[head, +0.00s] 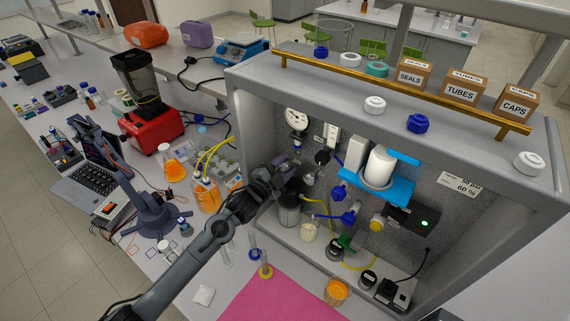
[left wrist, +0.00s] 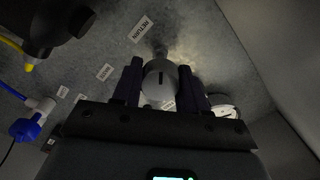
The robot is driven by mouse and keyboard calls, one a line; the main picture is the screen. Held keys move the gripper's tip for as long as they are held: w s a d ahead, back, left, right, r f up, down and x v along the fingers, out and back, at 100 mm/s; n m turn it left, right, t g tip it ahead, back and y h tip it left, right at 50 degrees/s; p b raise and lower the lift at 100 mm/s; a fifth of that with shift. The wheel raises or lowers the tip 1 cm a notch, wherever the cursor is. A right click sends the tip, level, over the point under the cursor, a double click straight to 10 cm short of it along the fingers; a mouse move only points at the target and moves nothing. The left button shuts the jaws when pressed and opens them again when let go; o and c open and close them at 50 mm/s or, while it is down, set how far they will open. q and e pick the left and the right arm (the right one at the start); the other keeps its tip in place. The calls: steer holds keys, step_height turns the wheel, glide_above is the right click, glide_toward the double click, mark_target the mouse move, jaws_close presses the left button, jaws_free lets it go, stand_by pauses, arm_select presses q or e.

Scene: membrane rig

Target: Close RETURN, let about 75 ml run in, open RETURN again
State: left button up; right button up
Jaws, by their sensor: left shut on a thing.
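My left gripper (head: 283,176) reaches into the left part of the rig (head: 262,100). In the left wrist view its two dark fingers stand on either side of a round grey knob (left wrist: 160,82) with a dark slot line, and it is shut on this knob. The RETURN label (left wrist: 140,28) is on the panel just beyond the knob. Another label close to the knob is partly hidden and not readable. The head view hides the knob behind the gripper. My right gripper is in neither view. No liquid volume can be read.
A gauge (head: 297,118) hangs above the gripper. A white cylinder (head: 380,165) sits in a blue bracket to the right. A grey vessel (head: 289,212) and a small beaker (head: 309,232) stand below. An orange-filled beaker (head: 336,292) and measuring cylinders (head: 265,268) stand near the pink mat (head: 255,298).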

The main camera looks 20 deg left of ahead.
arm_select(q)
steer(key=n+p, duration=0.1)
steer(key=n, duration=0.3)
steer(key=shift+r+n, duration=0.15)
steer(key=shift+n, duration=0.25)
steer(key=n+p, duration=0.1)
steer(key=n, duration=0.3)
steer(key=shift+n+p, duration=0.3)
steer(key=shift+p, duration=0.1)
steer(key=o, duration=1.1)
steer(key=shift+c, duration=0.2)
steer(key=shift+s, duration=0.1)
